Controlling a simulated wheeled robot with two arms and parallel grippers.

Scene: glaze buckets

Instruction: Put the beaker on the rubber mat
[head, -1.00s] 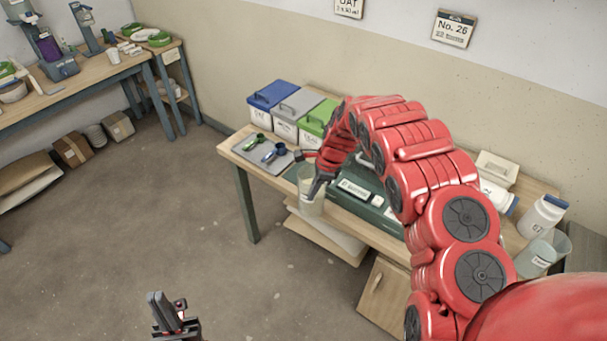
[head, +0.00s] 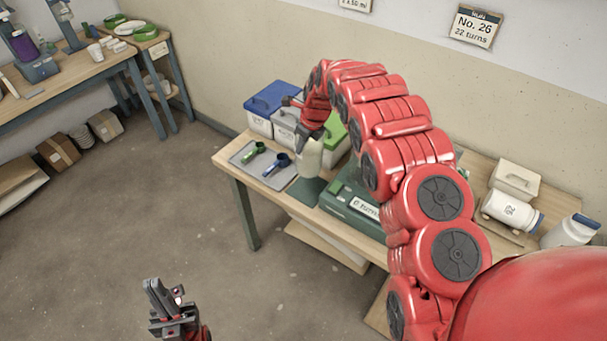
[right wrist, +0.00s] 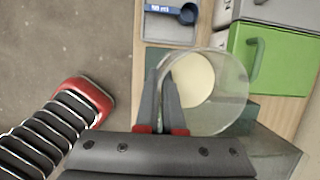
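The clear beaker (head: 308,157), with cream-coloured contents, is held upright above the bench by my right gripper (head: 311,133). In the right wrist view, the fingers (right wrist: 161,105) close on the left wall of the beaker (right wrist: 225,80), and the cream contents show through its mouth. The dark green rubber mat (head: 306,191) lies flat on the bench below the beaker, left of the green box. The beaker appears apart from the mat. My left gripper (head: 160,301) is low over the floor, away from the bench, and looks empty; its finger gap is unclear.
A grey tray (head: 243,157) with a green and a blue scoop lies left of the mat. Lidded blue, grey and green tubs (head: 270,97) stand behind. A green box (head: 345,203) with a label stands right. White jars (head: 512,211) are farther right.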

